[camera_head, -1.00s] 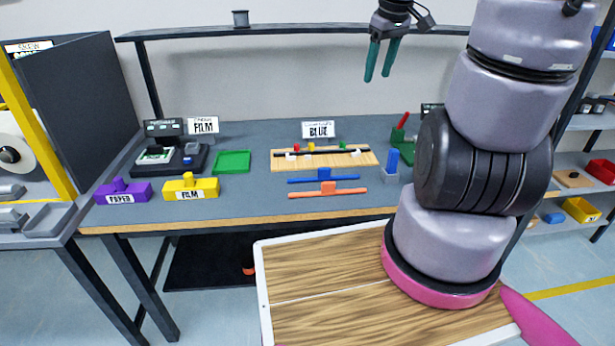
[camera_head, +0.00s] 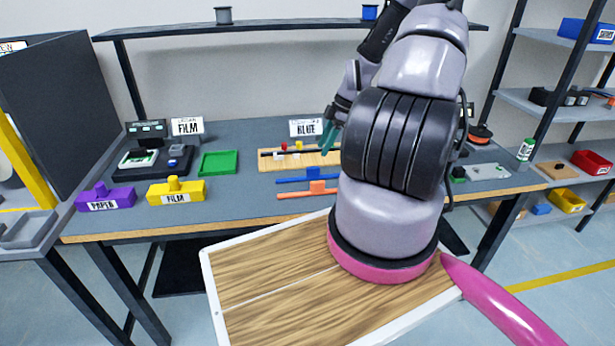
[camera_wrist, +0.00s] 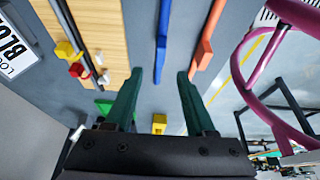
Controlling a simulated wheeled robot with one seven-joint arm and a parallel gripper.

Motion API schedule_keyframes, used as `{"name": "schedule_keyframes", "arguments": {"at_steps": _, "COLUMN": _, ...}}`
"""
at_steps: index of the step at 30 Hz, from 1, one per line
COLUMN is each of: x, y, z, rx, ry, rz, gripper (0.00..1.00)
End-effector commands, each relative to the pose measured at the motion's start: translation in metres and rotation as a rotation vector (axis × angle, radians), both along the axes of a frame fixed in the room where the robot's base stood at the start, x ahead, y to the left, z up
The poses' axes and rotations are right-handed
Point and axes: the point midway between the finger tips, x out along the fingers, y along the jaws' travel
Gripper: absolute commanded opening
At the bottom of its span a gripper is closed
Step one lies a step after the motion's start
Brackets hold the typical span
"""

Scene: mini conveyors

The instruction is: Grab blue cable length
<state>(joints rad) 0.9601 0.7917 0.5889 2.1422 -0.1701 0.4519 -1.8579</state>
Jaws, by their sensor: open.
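The blue cable length (camera_head: 295,180) is a thin blue strip with a raised block, lying on the grey workbench in front of the wooden board. It also shows in the wrist view (camera_wrist: 161,40), running toward the gap between my fingers. My gripper (camera_head: 328,138) has green fingers and hangs above the bench near the board's right part. In the wrist view my gripper (camera_wrist: 160,76) is open and empty, with the strip's end seen between the fingertips. My arm hides the right end of the strip in the head view.
An orange strip (camera_head: 295,194) with a block lies parallel, just in front of the blue one. The wooden board (camera_head: 270,165) behind carries a dark rod and small coloured clips. A green tray (camera_head: 219,163), yellow block (camera_head: 176,193) and purple block (camera_head: 106,200) stand left.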

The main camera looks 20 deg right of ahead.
Motion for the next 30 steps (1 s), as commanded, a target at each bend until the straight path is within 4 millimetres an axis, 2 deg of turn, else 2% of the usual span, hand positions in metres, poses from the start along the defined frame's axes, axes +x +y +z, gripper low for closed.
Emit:
{"name": "schedule_keyframes", "arguments": {"at_steps": 6, "x": 0.003, "y": 0.014, "z": -0.033, "rx": 0.001, "ry": 0.004, "rz": 0.001, "gripper": 0.55}}
{"name": "schedule_keyframes", "arguments": {"at_steps": 13, "x": 0.005, "y": 0.021, "z": -0.049, "rx": 0.0, "ry": 0.004, "rz": 0.001, "gripper": 0.55}}
{"name": "schedule_keyframes", "arguments": {"at_steps": 21, "x": 0.009, "y": 0.035, "z": -0.084, "rx": 0.0, "ry": 0.004, "rz": -0.001, "gripper": 0.55}}
{"name": "schedule_keyframes", "arguments": {"at_steps": 30, "x": 0.01, "y": 0.036, "z": -0.09, "rx": -0.001, "ry": 0.003, "rz": -0.002, "gripper": 0.55}}
